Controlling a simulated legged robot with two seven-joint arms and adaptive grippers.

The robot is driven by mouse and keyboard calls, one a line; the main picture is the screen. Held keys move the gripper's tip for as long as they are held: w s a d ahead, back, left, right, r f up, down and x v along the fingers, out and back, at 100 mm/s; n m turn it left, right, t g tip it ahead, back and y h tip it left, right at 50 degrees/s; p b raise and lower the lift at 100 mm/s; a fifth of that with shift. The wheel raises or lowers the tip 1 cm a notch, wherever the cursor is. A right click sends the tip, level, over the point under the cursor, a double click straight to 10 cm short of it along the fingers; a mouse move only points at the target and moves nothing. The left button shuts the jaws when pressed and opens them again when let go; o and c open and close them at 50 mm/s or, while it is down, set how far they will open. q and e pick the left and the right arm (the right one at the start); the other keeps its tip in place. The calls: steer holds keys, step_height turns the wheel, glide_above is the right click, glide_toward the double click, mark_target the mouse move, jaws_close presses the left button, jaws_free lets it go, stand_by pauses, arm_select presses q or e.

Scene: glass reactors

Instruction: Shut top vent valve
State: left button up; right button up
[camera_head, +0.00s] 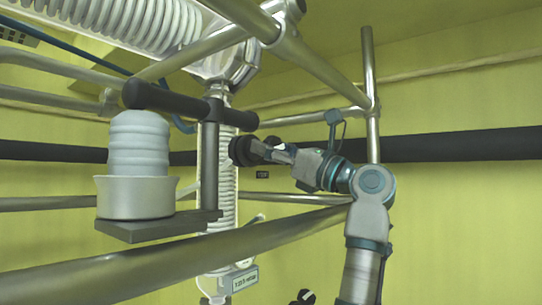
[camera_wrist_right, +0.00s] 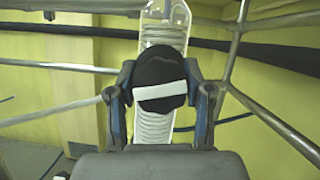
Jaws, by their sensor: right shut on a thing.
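The vent valve's round black knob (camera_head: 243,151) sits in front of the upright glass coil column, near the middle of the head view. In the right wrist view the knob (camera_wrist_right: 160,80) carries a white bar that lies nearly level, tilted slightly, across the column. My right gripper (camera_head: 268,151) reaches it from the right. In the right wrist view, the fingers of my right gripper (camera_wrist_right: 163,96) stand on both sides of the knob and are shut on it. The valve body behind the knob is hidden. My left gripper is not in view.
Metal frame pipes (camera_head: 180,258) cross in front of and around the column. A white ribbed vessel (camera_head: 140,145) stands on a grey bracket (camera_head: 160,226) at left, under a dark horizontal bar (camera_head: 178,101). A metal upright (camera_head: 368,75) stands behind my right arm.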

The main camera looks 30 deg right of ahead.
steer(key=m+h, duration=0.1)
steer(key=m, duration=0.1)
steer(key=m+h, duration=0.1)
steer(key=m, duration=0.1)
steer(key=shift+w+a+f+t, duration=0.1)
steer(key=shift+w+t, duration=0.05)
steer(key=shift+t, duration=0.25)
steer(key=m, duration=0.1)
steer(key=m+h+p, duration=0.1)
steer(key=shift+r+m, duration=0.2)
steer(key=shift+m, duration=0.1)
steer(key=m+h+p, duration=0.2)
steer(key=m+p, duration=0.1)
steer(key=m, duration=0.1)
steer(key=shift+r+t, duration=0.1)
steer(key=shift+t, duration=0.2)
steer(key=shift+f+m+h+p, duration=0.2)
steer(key=shift+m+h+p, duration=0.3)
steer(key=shift+m+p, duration=0.4)
steer(key=o, duration=1.2)
steer(key=shift+w+d, duration=0.1)
steer(key=shift+d, duration=0.1)
steer(key=shift+c, duration=0.2)
